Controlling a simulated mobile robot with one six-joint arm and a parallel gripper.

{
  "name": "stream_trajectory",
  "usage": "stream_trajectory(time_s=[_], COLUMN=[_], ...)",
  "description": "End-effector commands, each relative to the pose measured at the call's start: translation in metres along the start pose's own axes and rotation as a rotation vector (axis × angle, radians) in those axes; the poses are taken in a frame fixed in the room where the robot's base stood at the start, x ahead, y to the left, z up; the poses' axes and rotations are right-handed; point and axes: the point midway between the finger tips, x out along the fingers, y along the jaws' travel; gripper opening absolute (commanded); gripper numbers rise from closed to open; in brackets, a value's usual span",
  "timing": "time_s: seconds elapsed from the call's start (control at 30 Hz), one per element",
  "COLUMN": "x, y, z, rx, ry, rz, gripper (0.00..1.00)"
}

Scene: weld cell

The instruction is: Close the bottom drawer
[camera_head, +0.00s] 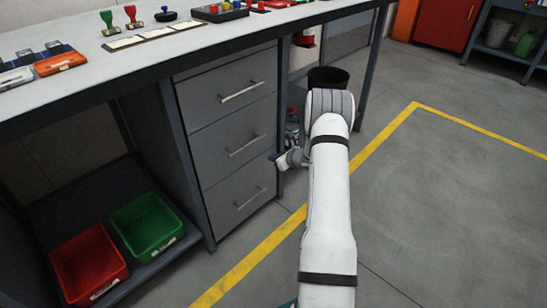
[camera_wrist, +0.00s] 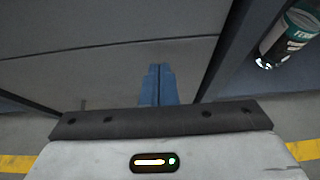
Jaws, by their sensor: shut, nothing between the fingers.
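The grey drawer unit under the workbench has three stacked drawers with bar handles. The bottom drawer (camera_head: 236,207) looks flush or nearly flush with the drawers above; I cannot tell if a small gap is left. My gripper (camera_head: 274,157) is at the right edge of the unit, around the height where the middle drawer (camera_head: 228,148) meets the bottom one. In the wrist view its blue fingers (camera_wrist: 158,84) are together and empty, in front of a grey drawer front (camera_wrist: 95,75). Whether they touch it is unclear.
A red bin (camera_head: 88,262) and a green bin (camera_head: 146,224) stand on the low shelf at left. A labelled can (camera_wrist: 288,38) stands right of the unit in the wrist view. A dark bucket (camera_head: 328,77) is behind my arm. Floor at right is clear.

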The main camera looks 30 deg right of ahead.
Motion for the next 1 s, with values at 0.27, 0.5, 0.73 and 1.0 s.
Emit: stream_trajectory(time_s=[0.27, 0.5, 0.73, 1.0], x=[-0.066, -0.101, -0.109, -0.128], y=[-0.001, -0.001, -0.001, 0.031], z=[-0.002, -0.005, -0.007, 0.055], rx=[0.003, 0.001, 0.001, -0.143], ry=[0.006, 0.008, 0.008, 0.016], rz=[0.0, 0.002, 0.002, 0.09], gripper=[0.0, 0.0, 0.0, 0.0])
